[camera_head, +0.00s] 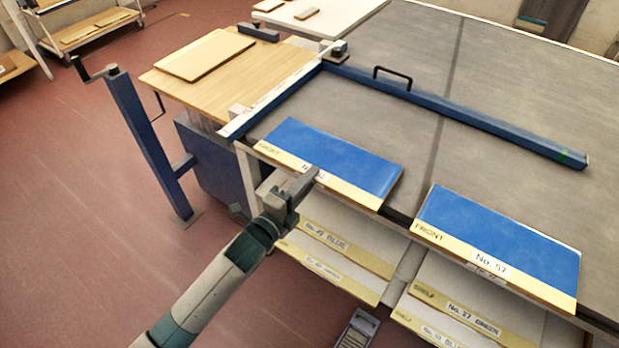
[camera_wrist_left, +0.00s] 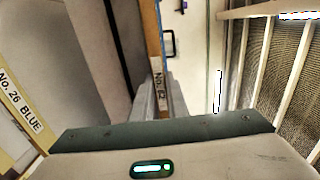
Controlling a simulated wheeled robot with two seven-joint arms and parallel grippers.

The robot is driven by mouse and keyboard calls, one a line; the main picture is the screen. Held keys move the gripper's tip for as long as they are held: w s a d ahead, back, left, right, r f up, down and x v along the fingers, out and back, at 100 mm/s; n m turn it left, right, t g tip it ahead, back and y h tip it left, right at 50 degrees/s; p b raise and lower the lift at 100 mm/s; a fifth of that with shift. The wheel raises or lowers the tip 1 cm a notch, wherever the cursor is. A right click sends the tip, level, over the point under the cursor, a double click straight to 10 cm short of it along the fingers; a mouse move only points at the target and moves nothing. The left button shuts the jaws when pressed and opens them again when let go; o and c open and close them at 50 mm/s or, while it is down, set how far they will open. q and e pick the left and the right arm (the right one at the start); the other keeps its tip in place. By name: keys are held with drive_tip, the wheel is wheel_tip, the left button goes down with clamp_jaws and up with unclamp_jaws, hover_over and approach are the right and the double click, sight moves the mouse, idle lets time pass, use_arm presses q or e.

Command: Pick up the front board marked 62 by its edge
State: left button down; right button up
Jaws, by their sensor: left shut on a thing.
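The front board marked 62 (camera_head: 335,158) is a blue panel with a pale yellow front strip, lying at the front left edge of the grey bed (camera_head: 420,125). My left gripper (camera_head: 312,178) is at the middle of that front strip and covers part of its label. In the left wrist view my left gripper (camera_wrist_left: 158,105) has its fingers on both sides of the board edge (camera_wrist_left: 156,72), where the label "No. 62" reads. It is shut on the board. I cannot tell whether the board is lifted at all. My right gripper is not in view.
A second blue board marked 57 (camera_head: 500,245) lies to the right, with a narrow gap between. Shelf boards (camera_head: 345,247) sit below the bed's edge. A blue bar with a handle (camera_head: 455,115) crosses the bed behind. A wooden table (camera_head: 240,75) stands at the left.

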use_arm(q)
wheel_tip(320, 180, up, 3)
drive_tip(key=shift+f+p, duration=0.15)
drive_tip(key=shift+p, duration=0.7)
